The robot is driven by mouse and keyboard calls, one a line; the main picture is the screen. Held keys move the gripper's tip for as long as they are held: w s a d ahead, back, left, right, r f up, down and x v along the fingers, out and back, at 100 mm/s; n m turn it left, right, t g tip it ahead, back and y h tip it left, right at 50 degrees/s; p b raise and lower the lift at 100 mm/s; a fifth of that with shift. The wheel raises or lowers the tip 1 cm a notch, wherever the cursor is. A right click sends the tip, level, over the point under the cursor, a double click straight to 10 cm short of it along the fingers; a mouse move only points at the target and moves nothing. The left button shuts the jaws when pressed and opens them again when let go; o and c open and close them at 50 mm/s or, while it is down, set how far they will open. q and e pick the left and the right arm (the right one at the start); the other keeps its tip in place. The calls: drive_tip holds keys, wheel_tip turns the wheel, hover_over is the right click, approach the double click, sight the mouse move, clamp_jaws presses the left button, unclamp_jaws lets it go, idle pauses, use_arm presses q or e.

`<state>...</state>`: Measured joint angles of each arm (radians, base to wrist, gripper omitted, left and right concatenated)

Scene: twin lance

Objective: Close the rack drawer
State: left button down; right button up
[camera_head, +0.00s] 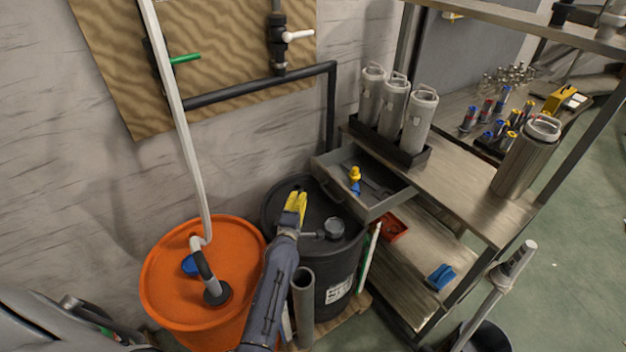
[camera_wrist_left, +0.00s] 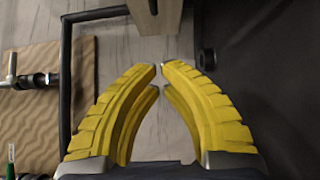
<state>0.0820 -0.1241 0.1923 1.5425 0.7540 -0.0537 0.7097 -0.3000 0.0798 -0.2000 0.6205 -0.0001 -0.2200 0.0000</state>
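The rack drawer (camera_head: 392,203) is a grey open-topped box sticking out of the metal rack toward the left, over the black barrel. It holds a yellow-and-blue item (camera_head: 355,178) and some grey pieces. A dark handle (camera_head: 331,190) shows on its left front face. My left gripper (camera_head: 296,194), with yellow fingers, is left of the drawer front and apart from it, above the black barrel. In the left wrist view its fingertips (camera_wrist_left: 158,68) almost meet, with nothing held between them. A pale panel edge, possibly the drawer, shows just beyond the tips. My right gripper is not visible.
The black barrel (camera_head: 318,260) stands below the drawer and an orange barrel (camera_head: 165,290) to its left. Metal canisters (camera_head: 393,105) stand in a black tray on the rack top. A black pipe (camera_head: 260,87) runs along the wall. A red bin (camera_head: 394,229) sits below the drawer.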

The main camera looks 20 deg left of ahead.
use_arm(q)
approach(316, 171)
drive_tip(key=w+a, duration=0.2)
drive_tip(key=a, duration=0.1)
drive_tip(key=shift+w+d, duration=0.5)
drive_tip(key=shift+w, duration=0.4)
drive_tip(key=shift+w+d, duration=0.5)
drive_tip(key=shift+w, duration=0.4)
drive_tip(key=shift+w, duration=0.1)
